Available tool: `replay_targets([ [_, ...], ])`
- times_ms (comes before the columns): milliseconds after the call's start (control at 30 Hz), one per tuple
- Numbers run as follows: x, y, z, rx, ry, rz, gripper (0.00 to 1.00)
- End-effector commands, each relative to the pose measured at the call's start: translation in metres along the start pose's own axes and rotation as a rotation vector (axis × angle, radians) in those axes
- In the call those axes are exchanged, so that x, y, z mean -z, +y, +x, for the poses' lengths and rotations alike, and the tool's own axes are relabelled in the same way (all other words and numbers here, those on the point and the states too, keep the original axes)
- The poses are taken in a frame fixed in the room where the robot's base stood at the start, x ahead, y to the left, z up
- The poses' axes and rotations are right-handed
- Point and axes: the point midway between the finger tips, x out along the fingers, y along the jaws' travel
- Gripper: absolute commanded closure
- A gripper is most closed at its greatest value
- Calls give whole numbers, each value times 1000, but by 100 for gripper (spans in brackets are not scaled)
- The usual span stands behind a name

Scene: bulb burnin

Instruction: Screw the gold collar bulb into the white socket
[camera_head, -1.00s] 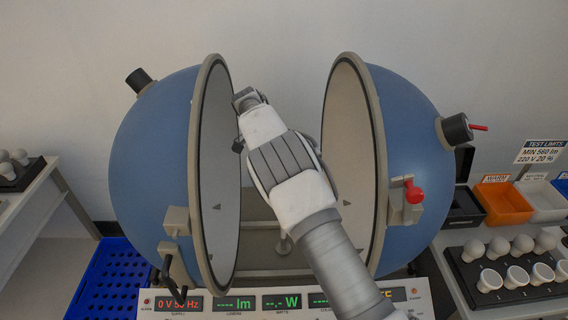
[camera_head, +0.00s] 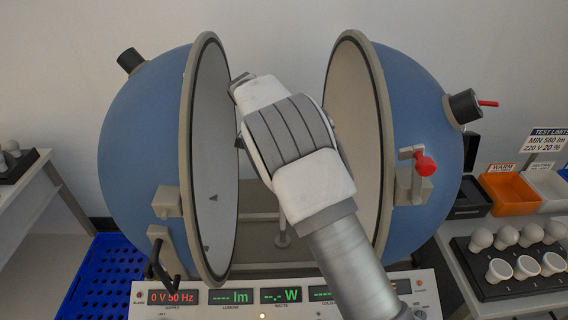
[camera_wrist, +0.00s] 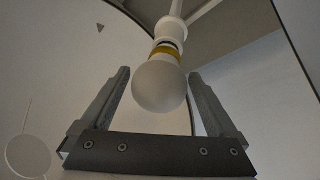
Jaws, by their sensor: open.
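The gold collar bulb (camera_wrist: 160,86) shows in the wrist view with its white globe toward the camera. Its gold collar (camera_wrist: 166,52) lies just beyond the globe. The white socket (camera_wrist: 171,29) is on a pale post directly behind the collar, in line with the bulb. The bulb's base appears to meet the socket, but how far it is seated I cannot tell. My gripper (camera_wrist: 158,74) is open, with one finger on each side of the globe and a visible gap at both sides. In the head view my arm hides the bulb, socket and fingers.
The blue sphere stands open, its left half (camera_head: 140,140) and right half (camera_head: 425,120) flanking my arm. A red-knobbed latch (camera_head: 424,165) juts from the right half. A meter panel (camera_head: 200,312) is in front, a bulb tray (camera_head: 500,289) at right, a blue crate (camera_head: 103,275) at left.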

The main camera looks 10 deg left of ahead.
Motion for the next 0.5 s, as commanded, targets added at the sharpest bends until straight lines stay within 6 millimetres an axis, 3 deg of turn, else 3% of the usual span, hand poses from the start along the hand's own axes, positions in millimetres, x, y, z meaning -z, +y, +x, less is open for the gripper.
replay_targets([
  [500,-1,-2,1,250,86,-593,5],
])
